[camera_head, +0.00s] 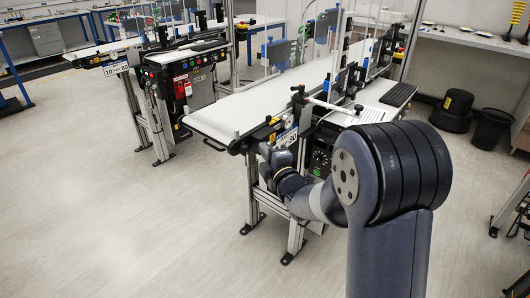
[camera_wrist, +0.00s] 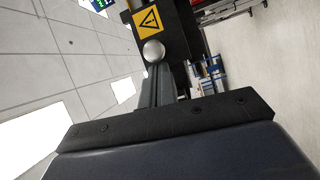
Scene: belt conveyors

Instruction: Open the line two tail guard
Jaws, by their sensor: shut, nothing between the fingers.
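A black guard plate (camera_wrist: 168,28) with a yellow warning triangle shows at the top of the wrist view. A round silver knob (camera_wrist: 153,51) stands out from it. My gripper (camera_wrist: 160,70) is shut, with its fingers together and pointing at the knob. The fingertips look very close to the knob; I cannot tell if they touch it. In the head view my gripper (camera_head: 270,152) is at the near end of the right conveyor (camera_head: 236,112), by its label plate. The guard is small there and partly hidden by the arm.
A second conveyor (camera_head: 107,48) with a red and black control box (camera_head: 181,88) stands to the left. A keyboard (camera_head: 398,94) lies at the right conveyor's side. Black bins (camera_head: 491,129) stand at the right. The floor at the left front is clear.

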